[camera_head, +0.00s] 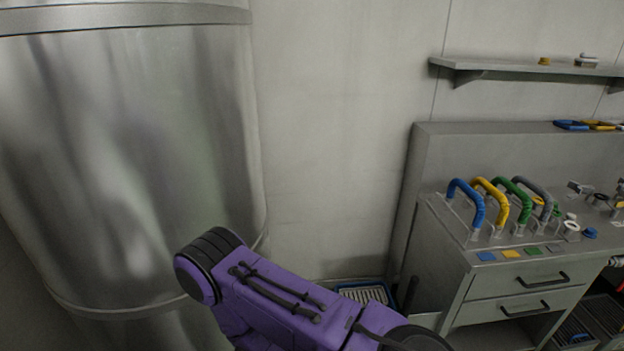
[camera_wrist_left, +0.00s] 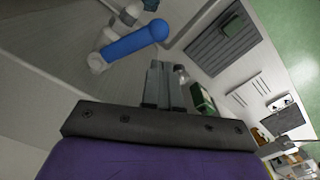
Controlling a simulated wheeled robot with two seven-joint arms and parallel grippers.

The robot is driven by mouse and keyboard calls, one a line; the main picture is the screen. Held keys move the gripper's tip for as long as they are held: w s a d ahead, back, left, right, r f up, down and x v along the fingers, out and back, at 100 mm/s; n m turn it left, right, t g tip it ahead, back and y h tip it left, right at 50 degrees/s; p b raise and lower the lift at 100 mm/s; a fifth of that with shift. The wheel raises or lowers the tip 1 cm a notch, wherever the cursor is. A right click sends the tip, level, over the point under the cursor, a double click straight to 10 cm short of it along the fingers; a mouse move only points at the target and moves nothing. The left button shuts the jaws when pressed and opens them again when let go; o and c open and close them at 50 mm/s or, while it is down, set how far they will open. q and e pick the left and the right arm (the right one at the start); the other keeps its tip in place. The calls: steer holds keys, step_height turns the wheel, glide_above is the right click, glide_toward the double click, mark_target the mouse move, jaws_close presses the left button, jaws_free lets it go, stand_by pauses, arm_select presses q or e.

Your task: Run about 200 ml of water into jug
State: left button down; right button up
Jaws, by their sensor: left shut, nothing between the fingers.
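Four-coloured curved pipes stand on the metal cabinet: blue (camera_head: 470,201), yellow (camera_head: 492,198), green (camera_head: 516,200) and grey (camera_head: 538,193). Coloured squares, the blue one (camera_head: 486,256) among them, lie in front. I cannot tell which carries water. No jug can be made out in either view. My left gripper (camera_wrist_left: 161,68) shows in the left wrist view, its fingers together and empty. A blue cylinder with pale fittings (camera_wrist_left: 138,40) is beyond the fingertips, apart from them as far as I can tell. My right gripper is out of view.
A large steel tank (camera_head: 130,150) fills the left. The cabinet (camera_head: 425,270) has drawers with dark handles. A blue-rimmed grate (camera_head: 365,293) lies low beside it. A wall shelf (camera_head: 520,66) holds small items. A dark slatted grate (camera_wrist_left: 225,42) shows in the wrist view.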

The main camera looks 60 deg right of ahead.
arm_select(q)
steer(key=f, duration=0.1)
steer(key=d+f, duration=0.1)
steer(key=f, duration=0.1)
steer(key=shift+f+b, duration=0.15)
steer(key=shift+b, duration=0.2)
stand_by(0.3)
steer(key=shift+d, duration=0.1)
stand_by(6.9)
